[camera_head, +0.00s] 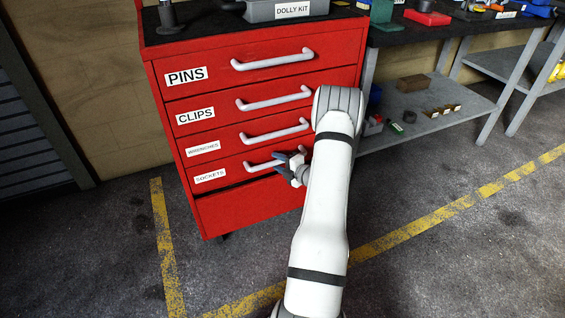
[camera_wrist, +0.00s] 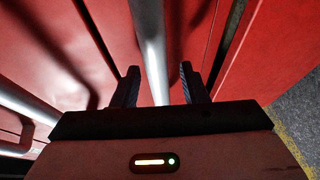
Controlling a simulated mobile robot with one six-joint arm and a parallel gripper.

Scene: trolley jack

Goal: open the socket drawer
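The socket drawer (camera_head: 225,182) is the lowest labelled drawer of the red cabinet, marked SOCKETS. A dark gap shows along its lower edge; I cannot tell whether it is slightly pulled out. Its silver bar handle (camera_head: 256,166) is partly covered by my gripper (camera_head: 280,161). In the wrist view, the handle bar (camera_wrist: 152,45) runs between the two dark fingers of my gripper (camera_wrist: 159,85). The fingers stand apart on either side of the bar, with space visible beside it. The right end of the drawer is hidden behind my arm.
Above are the PINS (camera_head: 215,70), CLIPS (camera_head: 222,109) and WRENCHES (camera_head: 230,141) drawers, all with similar handles. A grey workbench with a lower shelf (camera_head: 430,108) stands to the right. The floor (camera_head: 430,270) in front is clear, marked with yellow lines.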

